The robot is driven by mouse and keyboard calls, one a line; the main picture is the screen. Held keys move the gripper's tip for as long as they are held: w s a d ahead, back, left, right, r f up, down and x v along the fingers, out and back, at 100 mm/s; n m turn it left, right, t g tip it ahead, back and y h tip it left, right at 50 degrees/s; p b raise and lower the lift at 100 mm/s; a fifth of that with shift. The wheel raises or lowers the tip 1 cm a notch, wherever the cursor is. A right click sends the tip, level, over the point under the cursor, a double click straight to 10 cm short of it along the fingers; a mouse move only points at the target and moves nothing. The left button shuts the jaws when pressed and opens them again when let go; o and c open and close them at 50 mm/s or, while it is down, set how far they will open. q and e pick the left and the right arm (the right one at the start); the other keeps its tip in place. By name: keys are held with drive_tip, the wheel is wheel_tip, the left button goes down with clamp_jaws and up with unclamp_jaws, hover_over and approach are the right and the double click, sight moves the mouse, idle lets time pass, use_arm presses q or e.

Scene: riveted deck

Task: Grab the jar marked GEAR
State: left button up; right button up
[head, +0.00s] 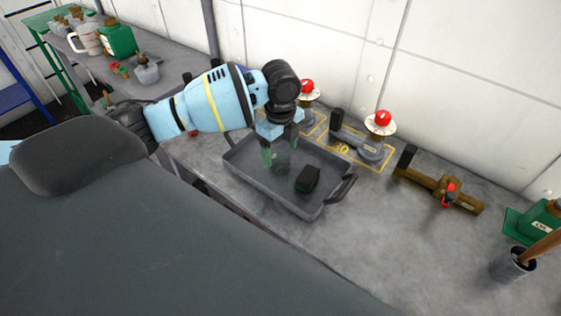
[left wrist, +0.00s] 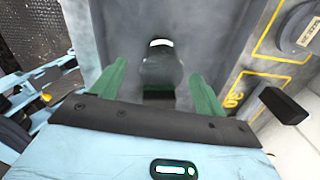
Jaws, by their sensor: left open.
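My left gripper (head: 281,151) is open above the grey tray (head: 245,178), with its fingers pointing down. A small dark object (head: 307,180) lies in the tray, just right of the fingers in the head view. In the left wrist view, a dark rounded thing with a pale patch (left wrist: 161,66) shows between and beyond the open green fingers. It seems to be the same object, and the fingers do not hold it. I can read no GEAR marking on it, so I cannot tell whether it is the jar. My right gripper is not in view.
Two grey fixtures with red knobs (head: 382,120) stand behind the tray by yellow floor lines. A brown valve-like tool (head: 440,190) lies to the right. A green container (head: 540,222) and a grey cup (head: 513,262) stand at far right. The tray handle (head: 343,188) sticks out.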

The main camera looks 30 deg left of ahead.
sight(281, 155)
use_arm(q)
wheel_tip(281, 155, down, 3)
drive_tip(key=shift+w+f, duration=0.1)
drive_tip(key=shift+w, duration=0.05)
drive_tip(key=c, duration=1.1)
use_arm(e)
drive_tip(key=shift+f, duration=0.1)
